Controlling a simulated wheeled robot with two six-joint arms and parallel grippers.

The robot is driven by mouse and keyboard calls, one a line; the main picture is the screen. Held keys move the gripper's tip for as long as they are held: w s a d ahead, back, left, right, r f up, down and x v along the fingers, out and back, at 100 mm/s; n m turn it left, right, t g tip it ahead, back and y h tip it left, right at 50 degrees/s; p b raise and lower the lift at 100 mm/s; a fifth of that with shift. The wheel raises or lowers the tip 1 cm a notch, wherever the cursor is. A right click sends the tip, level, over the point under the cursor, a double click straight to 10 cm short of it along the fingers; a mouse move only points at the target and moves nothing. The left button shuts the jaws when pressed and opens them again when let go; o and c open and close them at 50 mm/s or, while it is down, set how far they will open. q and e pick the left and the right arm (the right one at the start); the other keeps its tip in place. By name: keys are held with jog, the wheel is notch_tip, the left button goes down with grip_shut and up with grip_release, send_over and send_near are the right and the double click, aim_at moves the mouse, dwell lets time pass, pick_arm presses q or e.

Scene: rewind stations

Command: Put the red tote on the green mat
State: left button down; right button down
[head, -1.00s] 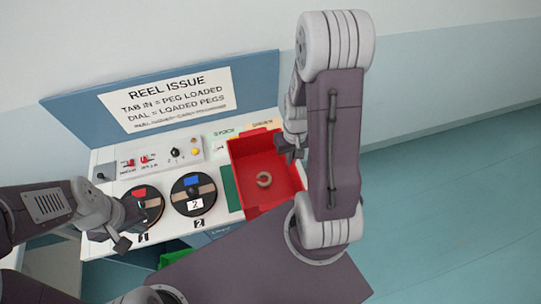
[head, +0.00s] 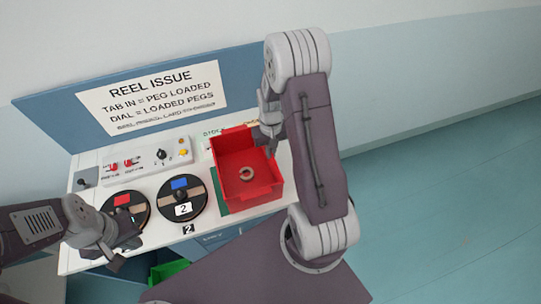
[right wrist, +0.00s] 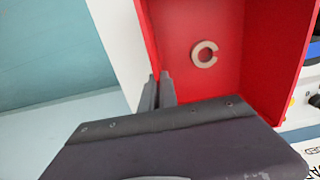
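The green mat (head: 222,204) shows as a strip at the tote's left and front; the rest is hidden. Whether the tote touches it I cannot tell. My right gripper (head: 268,143) is at the tote's right wall; in the right wrist view its fingers (right wrist: 159,90) are closed on the wall's rim. My left gripper (head: 126,250) is empty, fingers apart, near the bench's front left.
Two black reels, one with a red tab (head: 124,207) and one with a blue tab (head: 182,197), lie left of the tote. A switch panel (head: 147,162) and the sign board (head: 150,95) stand behind. A green bin (head: 170,270) is below the bench. The floor at right is clear.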

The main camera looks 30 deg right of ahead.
jog(key=c, duration=1.6)
grip_release()
jog(key=shift+c, duration=0.2)
